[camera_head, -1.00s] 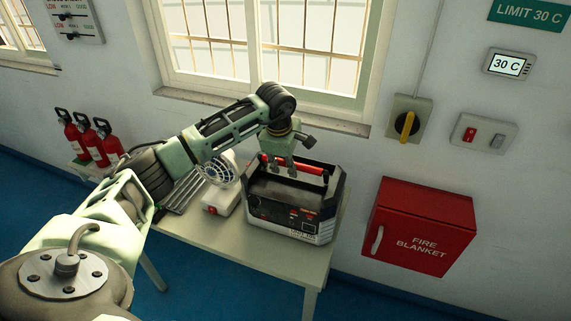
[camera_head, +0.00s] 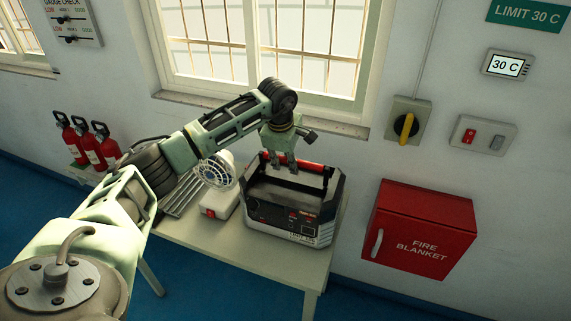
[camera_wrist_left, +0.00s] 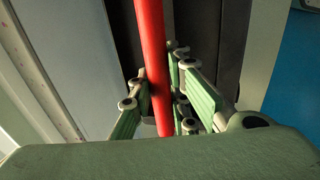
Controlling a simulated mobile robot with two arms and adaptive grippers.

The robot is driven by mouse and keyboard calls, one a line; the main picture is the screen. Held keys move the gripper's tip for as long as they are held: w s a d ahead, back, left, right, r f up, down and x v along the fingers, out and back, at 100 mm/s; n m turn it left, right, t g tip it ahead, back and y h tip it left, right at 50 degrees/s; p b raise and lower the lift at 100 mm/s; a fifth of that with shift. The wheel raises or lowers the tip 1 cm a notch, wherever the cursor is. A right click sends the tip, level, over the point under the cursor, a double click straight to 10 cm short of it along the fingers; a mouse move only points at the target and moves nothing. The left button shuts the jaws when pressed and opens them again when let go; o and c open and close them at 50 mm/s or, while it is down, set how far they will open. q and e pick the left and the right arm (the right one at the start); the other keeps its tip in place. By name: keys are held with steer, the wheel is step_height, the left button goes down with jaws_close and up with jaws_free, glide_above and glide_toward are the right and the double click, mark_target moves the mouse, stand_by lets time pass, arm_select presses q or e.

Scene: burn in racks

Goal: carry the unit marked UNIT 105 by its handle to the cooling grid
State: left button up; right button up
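The unit (camera_head: 292,222) is a dark, open-topped box with light grey ends, standing on the table. Its front label looks like "UNIT 10" with the last digit unclear. Its red handle (camera_head: 312,166) runs across the top and shows in the left wrist view (camera_wrist_left: 154,60). My left gripper (camera_head: 282,165) is at the handle, pointing down. In the left wrist view its green fingers (camera_wrist_left: 160,112) stand apart on either side of the handle, with a gap visible on the right. The slatted metal cooling grid (camera_head: 184,196) lies left of the unit, partly hidden by my arm.
A white fan (camera_head: 219,172) with a red-buttoned base stands between grid and unit. The table (camera_head: 270,262) has a bare front strip. A red fire blanket box (camera_head: 420,229) is on the wall at right. Fire extinguishers (camera_head: 88,146) stand at left. A window sill is behind.

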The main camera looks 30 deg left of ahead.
arm_select(q)
steer(key=shift+w+a, duration=0.1)
steer(key=shift+w, duration=0.35)
steer(key=o, duration=0.7)
steer(key=shift+o, duration=0.2)
steer(key=o, duration=1.4)
steer(key=shift+p+v, duration=1.55)
steer(key=shift+v, duration=1)
